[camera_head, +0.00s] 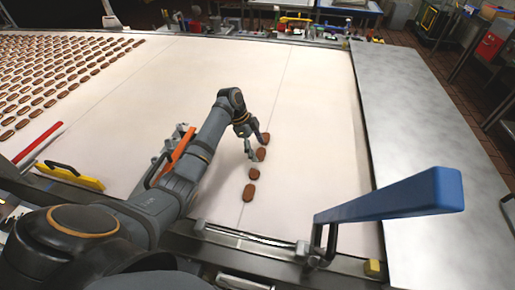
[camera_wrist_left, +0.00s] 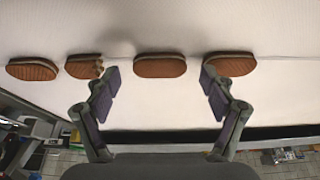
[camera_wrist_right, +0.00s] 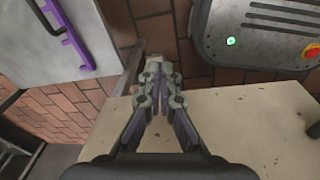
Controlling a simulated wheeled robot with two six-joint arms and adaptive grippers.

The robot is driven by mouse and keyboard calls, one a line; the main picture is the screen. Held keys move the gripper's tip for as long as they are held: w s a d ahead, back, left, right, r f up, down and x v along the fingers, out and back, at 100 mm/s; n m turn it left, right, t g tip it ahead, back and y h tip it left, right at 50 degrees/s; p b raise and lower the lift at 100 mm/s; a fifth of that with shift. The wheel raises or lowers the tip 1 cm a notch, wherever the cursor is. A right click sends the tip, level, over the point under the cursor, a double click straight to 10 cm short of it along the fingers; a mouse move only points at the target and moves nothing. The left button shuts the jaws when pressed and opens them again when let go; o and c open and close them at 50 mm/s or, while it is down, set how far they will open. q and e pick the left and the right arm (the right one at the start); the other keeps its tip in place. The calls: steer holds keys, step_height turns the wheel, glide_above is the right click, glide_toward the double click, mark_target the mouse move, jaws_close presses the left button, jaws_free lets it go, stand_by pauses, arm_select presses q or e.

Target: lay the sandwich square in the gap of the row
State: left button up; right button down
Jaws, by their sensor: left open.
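Several brown oval sandwiches lie in a short row on the white belt, the nearest one (camera_head: 249,192) at the row's near end. In the left wrist view they form a line: far left (camera_wrist_left: 32,69), left (camera_wrist_left: 84,67), middle (camera_wrist_left: 160,65) and right (camera_wrist_left: 229,64). The spacing is uneven, widest between left and middle. My left gripper (camera_head: 250,148) is low beside the row, open and empty. In the left wrist view its fingertips (camera_wrist_left: 160,80) are spread, with the middle sandwich in view between them, not gripped. My right gripper (camera_wrist_right: 160,95) has its fingers together, nothing visible between them.
Many sandwiches (camera_head: 60,75) lie in rows at the belt's far left. A blue-ended bar (camera_head: 400,197) stands at the near right. A grey metal surface (camera_head: 440,150) runs along the right. The belt between the groups is clear. The right wrist view shows brick-patterned floor (camera_wrist_right: 70,110).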

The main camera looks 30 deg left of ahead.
arm_select(q)
steer(key=p+v, duration=0.9)
steer(key=v, duration=0.2)
steer(key=shift+r, duration=0.25)
steer(key=shift+s+f, duration=0.1)
steer(key=shift+f, duration=0.05)
